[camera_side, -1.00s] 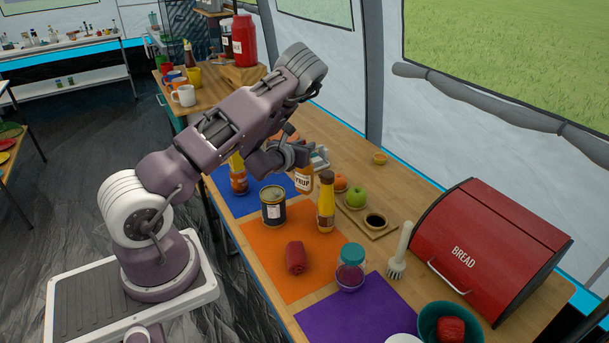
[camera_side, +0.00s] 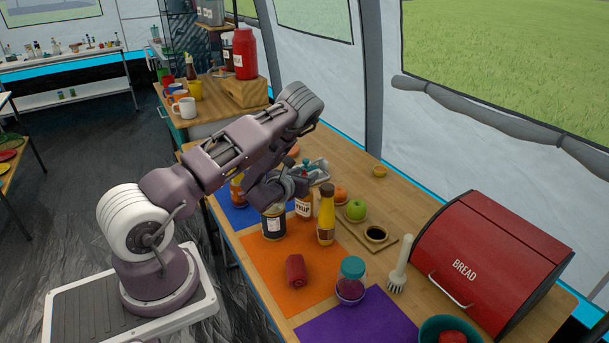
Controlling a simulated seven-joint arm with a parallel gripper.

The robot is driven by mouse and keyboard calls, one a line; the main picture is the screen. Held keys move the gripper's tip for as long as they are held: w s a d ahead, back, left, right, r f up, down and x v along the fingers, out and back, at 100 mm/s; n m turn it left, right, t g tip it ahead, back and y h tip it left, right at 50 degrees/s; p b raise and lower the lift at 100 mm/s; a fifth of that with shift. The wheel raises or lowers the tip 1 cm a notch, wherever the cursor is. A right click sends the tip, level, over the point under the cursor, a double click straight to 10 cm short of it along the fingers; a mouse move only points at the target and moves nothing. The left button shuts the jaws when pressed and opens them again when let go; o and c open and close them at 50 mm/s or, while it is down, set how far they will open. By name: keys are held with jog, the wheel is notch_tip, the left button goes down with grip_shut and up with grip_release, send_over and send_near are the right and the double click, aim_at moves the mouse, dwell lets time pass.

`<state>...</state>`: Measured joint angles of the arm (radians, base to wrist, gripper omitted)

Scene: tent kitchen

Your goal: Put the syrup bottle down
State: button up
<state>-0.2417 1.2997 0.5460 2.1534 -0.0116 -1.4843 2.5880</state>
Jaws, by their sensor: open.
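The syrup bottle (camera_side: 303,208) is brown with a white label. It is upright between a dark can (camera_side: 273,223) and a yellow bottle with a brown cap (camera_side: 326,216), near the back edge of the orange mat (camera_side: 263,268). My gripper (camera_side: 297,188) is open at the upper part of the syrup bottle and hides much of it. The bottle's base is low, at about the level of its neighbours; whether the fingers touch the bottle is hard to tell.
A green apple (camera_side: 355,210), an orange (camera_side: 340,194) and a small dark bowl (camera_side: 376,234) are to the right. A red roll (camera_side: 296,270), a teal-lidded jar (camera_side: 351,280), a brush (camera_side: 399,268) and a red bread box (camera_side: 490,260) are nearer. Parts of the orange mat are clear.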

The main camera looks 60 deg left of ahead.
jog(key=v, duration=0.6)
jog(key=s+d+r+n+g+h, duration=0.2)
jog(key=d+r+n+g+h, duration=0.25)
jog(key=d+r+n, duration=1.4)
jog(key=s+d+r+n+h, duration=0.1)
jog(key=s+d+r+n, duration=0.1)
jog(key=s, duration=0.5)
jog(key=s+d+r+n+g+h, duration=0.1)
jog(key=s+d+r+n, duration=0.1)
jog(key=s+d+n, duration=0.3)
jog(key=s+d+r+n+g+h, duration=0.1)
jog(key=s+d+r+n, duration=0.2)
jog(key=s, duration=0.7)
jog(key=shift+s+d+n+h, duration=0.2)
jog(key=shift+d+n+h, duration=0.15)
jog(key=shift+d, duration=0.1)
